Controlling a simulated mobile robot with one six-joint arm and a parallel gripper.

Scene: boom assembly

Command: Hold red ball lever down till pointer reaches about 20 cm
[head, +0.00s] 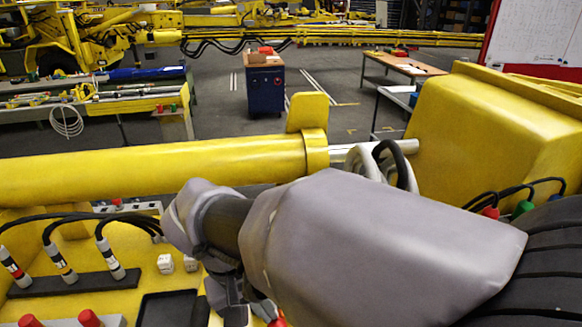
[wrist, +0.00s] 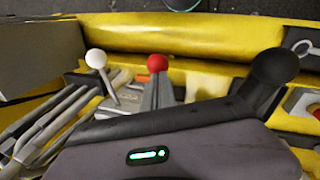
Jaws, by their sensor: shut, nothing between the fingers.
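The red ball lever shows its red ball (wrist: 157,64) in the middle of the wrist view. My gripper (wrist: 156,92) is shut and empty, with its grey fingers right at the red ball; I cannot tell whether they touch it. In the head view my gripper (head: 232,300) points down at the panel and my grey-covered arm hides much of the area. A yellow upright plate (head: 308,112) stands on the collar at the end of the yellow cylinder (head: 150,172), with a bare metal rod (head: 345,152) beyond it. I cannot make out a pointer or centimetre scale.
Hoses with connectors (head: 62,262) and red knobs (head: 89,318) are at the lower left. A yellow housing (head: 490,135) stands at the right.

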